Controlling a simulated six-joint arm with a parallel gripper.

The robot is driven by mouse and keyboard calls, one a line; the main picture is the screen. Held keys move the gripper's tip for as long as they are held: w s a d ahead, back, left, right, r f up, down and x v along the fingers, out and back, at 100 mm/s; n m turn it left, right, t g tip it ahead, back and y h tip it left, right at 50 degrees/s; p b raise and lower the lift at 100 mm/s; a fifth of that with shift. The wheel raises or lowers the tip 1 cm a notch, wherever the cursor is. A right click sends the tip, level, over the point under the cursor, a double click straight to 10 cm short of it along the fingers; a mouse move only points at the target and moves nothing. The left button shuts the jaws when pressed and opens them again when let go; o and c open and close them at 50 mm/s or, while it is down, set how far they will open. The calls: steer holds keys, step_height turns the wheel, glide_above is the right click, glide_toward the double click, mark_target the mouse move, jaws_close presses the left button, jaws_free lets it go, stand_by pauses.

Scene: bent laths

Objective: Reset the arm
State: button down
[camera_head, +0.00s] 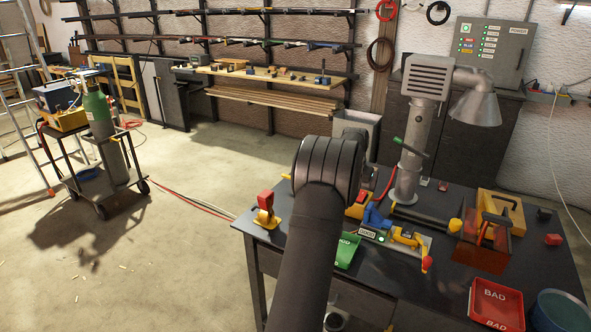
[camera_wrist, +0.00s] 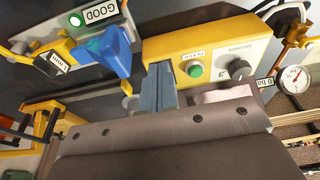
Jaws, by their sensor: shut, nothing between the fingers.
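My gripper (camera_wrist: 158,82) shows in the wrist view as narrow grey fingers, shut and empty. It is in front of a yellow control box (camera_wrist: 165,48) with a green button and a black knob. I cannot tell whether the fingertips touch the box. In the head view my dark arm (camera_head: 318,210) reaches over the workbench (camera_head: 285,240) and hides the gripper. A fixture with a blue clamp (camera_head: 377,216) is right of the arm; the blue clamp (camera_wrist: 110,58) also shows at the upper left of the wrist view, beside a GOOD label.
A green tray (camera_head: 348,250) is partly behind my arm. A red BAD tray (camera_head: 496,303) and a blue-green bin (camera_head: 557,312) are at the front right. A fume extractor (camera_head: 411,150) rises at the back. A dial gauge (camera_wrist: 293,79) is right in the wrist view. Open floor lies left.

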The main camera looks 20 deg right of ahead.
step_height(320, 180, down, 6)
steer(key=shift+f, duration=0.25)
steer(key=shift+s+d+f, duration=0.1)
steer(key=shift+d+f, duration=0.05)
steer(key=shift+s+d, duration=0.15)
stand_by(0.3)
steer(key=c, duration=2.2)
jaws_free()
